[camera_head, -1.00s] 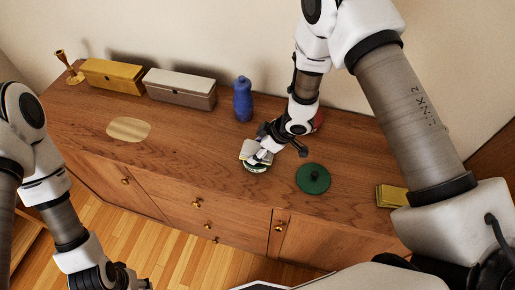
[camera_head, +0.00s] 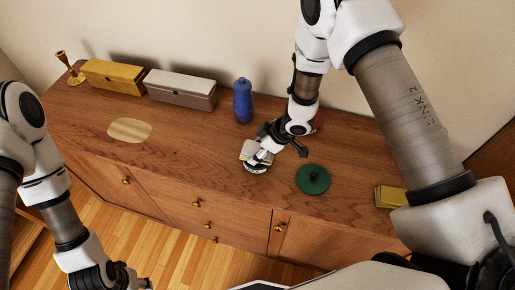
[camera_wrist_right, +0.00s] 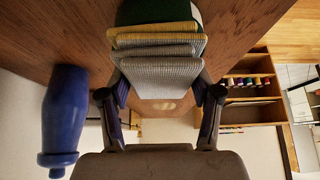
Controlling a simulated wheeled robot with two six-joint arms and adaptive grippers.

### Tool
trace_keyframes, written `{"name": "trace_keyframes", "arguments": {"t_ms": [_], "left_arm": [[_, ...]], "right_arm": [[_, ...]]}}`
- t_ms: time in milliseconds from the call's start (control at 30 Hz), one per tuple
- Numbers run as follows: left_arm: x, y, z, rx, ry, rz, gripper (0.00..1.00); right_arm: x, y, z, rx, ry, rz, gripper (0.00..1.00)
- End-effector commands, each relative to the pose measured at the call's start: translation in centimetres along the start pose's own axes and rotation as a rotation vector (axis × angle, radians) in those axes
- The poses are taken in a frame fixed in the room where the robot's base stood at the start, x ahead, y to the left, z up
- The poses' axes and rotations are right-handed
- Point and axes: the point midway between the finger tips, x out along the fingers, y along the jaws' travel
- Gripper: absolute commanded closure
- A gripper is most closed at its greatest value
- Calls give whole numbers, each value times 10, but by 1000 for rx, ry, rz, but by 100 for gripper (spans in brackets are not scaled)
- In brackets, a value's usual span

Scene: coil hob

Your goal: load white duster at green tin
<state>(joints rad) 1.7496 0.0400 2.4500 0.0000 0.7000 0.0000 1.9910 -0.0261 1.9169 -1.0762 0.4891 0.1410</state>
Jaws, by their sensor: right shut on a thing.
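The white duster (camera_head: 250,150), a folded pale cloth, is in my right gripper (camera_head: 262,153) over the green tin (camera_head: 256,169). The tin is mostly hidden under the cloth. In the right wrist view the duster (camera_wrist_right: 162,75) sits between the two fingers (camera_wrist_right: 160,98), with yellow-edged folds beyond it and a bit of green tin (camera_wrist_right: 197,10) behind. I cannot tell whether the duster is inside the rim. My left gripper (camera_head: 125,278) is low at the front left, away from the cabinet top; its jaws are unclear.
A green lid (camera_head: 312,179) with a dark knob lies right of the tin. Yellow cloths (camera_head: 390,196) lie farther right. A blue bottle (camera_head: 243,100), grey box (camera_head: 180,90), yellow box (camera_head: 112,76) and brass candlestick (camera_head: 70,68) stand along the back. A pale oval (camera_head: 129,129) lies left.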

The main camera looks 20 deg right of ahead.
Motion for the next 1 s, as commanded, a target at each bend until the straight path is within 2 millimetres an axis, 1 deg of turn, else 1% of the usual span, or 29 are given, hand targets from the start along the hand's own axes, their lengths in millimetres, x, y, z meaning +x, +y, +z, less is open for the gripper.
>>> {"name": "trace_keyframes", "arguments": {"t_ms": [33,100,600,1000], "left_arm": [[-11,0,0,0,0,0,52],[-18,0,0,0,0,0,52],[-63,0,0,0,0,0,52],[-62,0,0,0,0,0,52]], "right_arm": [[-10,0,-6,-1,1,1,64],[-16,0,-10,-1,1,1,64],[-56,1,-33,-1,2,2,64],[-56,1,-33,-1,2,2,64]]}}
